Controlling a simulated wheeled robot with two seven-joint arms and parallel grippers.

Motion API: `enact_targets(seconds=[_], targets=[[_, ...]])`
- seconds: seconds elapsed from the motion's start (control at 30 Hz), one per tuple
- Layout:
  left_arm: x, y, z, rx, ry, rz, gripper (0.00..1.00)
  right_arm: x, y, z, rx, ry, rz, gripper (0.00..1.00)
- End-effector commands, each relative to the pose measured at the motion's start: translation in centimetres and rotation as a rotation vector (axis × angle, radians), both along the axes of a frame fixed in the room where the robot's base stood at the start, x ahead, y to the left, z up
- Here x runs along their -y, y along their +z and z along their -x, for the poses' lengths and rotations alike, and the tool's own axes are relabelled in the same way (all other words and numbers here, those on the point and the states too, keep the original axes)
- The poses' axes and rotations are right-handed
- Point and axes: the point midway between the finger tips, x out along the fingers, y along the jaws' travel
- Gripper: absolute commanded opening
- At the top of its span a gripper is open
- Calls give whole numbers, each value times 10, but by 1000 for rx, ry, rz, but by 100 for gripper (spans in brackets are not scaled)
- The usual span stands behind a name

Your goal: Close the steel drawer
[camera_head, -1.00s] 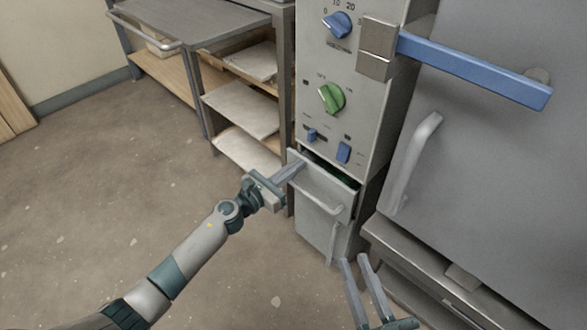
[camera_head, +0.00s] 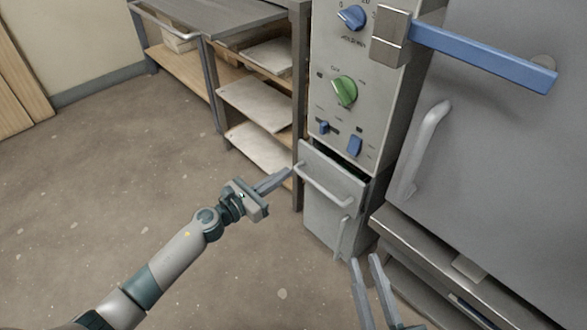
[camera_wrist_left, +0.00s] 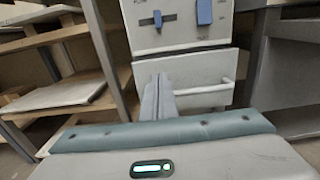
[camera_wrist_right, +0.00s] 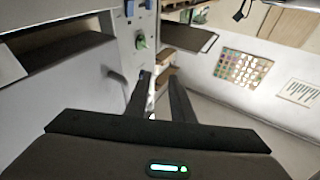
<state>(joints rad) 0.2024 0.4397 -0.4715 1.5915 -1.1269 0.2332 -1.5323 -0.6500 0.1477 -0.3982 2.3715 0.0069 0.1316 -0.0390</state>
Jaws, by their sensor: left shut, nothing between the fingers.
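The steel drawer (camera_head: 338,178) is in the grey control cabinet, below the blue switches, with a bar handle (camera_head: 322,186) on its front. A narrow dark gap shows along its top edge, so it stands slightly open. The drawer front also shows in the left wrist view (camera_wrist_left: 205,70). My left gripper (camera_head: 288,173) is shut and empty, its fingertips near the left edge of the drawer front; I cannot tell whether they touch it. My right gripper (camera_head: 366,261) is open and empty, low and to the right of the drawer.
A green knob (camera_head: 344,91) and blue switches sit above the drawer. A blue-handled lever (camera_head: 485,55) and a large grey door with a pale handle (camera_head: 425,145) are to the right. A shelf rack (camera_head: 255,105) stands left of the cabinet. The floor at left is clear.

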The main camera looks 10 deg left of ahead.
Motion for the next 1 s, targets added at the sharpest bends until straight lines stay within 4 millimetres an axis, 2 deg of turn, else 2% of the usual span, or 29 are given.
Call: enact_targets(seconds=[0.1,0.3,0.67,0.7,0.8,0.83,1.0], targets=[[-13,0,17,-1,0,-1,0,0,0,0,0,0,0,22],[-25,-1,31,-1,1,1,0,0,2,1,9,0,-4,22],[-27,0,34,1,0,1,0,0,2,1,12,0,-5,22],[-27,0,34,1,0,1,2,0,2,1,12,0,-5,22],[-26,0,34,-2,-3,4,26,0,2,0,15,-2,-6,22],[-25,-1,35,-4,-7,8,31,0,2,-1,19,-1,-7,22],[-13,-5,38,-41,-68,71,31,-3,9,-13,85,-5,-34,22]])
